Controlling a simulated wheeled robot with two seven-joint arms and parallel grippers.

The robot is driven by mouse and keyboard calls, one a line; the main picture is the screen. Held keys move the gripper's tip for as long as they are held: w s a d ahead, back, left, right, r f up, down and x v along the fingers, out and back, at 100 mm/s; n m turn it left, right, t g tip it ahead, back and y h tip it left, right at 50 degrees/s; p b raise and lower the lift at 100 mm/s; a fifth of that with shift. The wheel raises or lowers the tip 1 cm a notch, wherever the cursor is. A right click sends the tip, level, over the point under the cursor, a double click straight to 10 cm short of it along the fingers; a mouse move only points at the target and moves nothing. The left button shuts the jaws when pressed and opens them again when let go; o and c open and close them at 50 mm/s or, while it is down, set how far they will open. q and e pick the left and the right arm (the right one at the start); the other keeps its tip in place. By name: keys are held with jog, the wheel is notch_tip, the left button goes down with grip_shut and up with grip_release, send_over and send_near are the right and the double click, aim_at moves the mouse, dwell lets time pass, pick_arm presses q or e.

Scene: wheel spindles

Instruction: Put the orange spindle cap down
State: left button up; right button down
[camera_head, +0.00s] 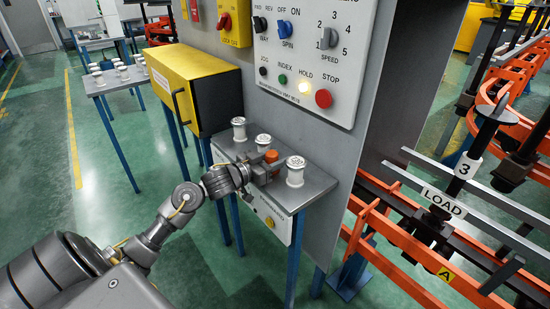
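The orange spindle cap (271,156) shows at the fingers of my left gripper (268,167), which appears shut on it. The gripper is over the small grey metal table (315,187). White spindle pieces stand upright on that table: one at the back left (239,129), one in the middle (263,142) just behind the cap, and one at the right (296,172). The gripper hides the cap's lower part, so I cannot tell whether it touches the table. My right gripper is not in view.
A grey control panel (325,95) with a lit HOLD lamp rises behind the table. A yellow box (185,85) stands at its left. Another table with several white pieces (121,78) is farther back left. An orange conveyor frame (400,248) is at right.

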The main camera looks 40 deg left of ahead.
pick_arm(q)
jog(key=v, duration=1.2)
